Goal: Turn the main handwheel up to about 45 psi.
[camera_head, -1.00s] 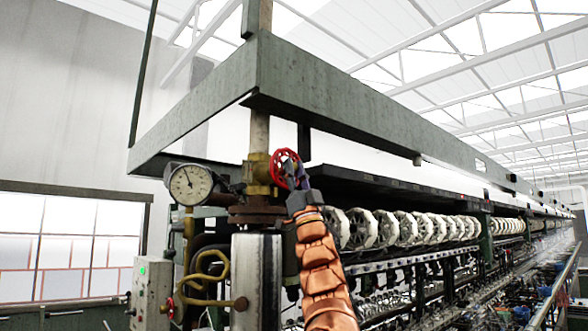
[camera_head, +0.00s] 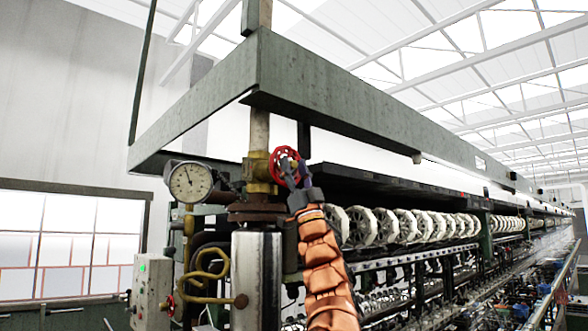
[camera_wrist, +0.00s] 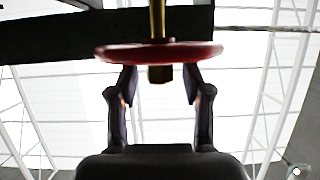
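The red main handwheel (camera_head: 276,168) sits on the brass valve (camera_head: 258,172) on the vertical pipe. My gripper (camera_head: 289,163) is at the wheel in the head view. In the wrist view the handwheel (camera_wrist: 205,53) is seen nearly edge-on, with its brass stem and hub nut in the middle. The two fingers of my gripper (camera_wrist: 158,80) stand apart on either side of the nut, tips up at the wheel's near face. Whether the tips press on spokes or rim is hidden. The round white pressure gauge (camera_head: 189,182) has its dark needle pointing up and slightly left; its figures are too small to read.
A green steel beam frame (camera_head: 200,100) hangs over the valve. A bent brass pipe (camera_head: 200,275) and a small red handwheel (camera_head: 168,305) are below the gauge, near a grey control box (camera_head: 150,290). A row of white reels (camera_head: 405,226) runs back on the right.

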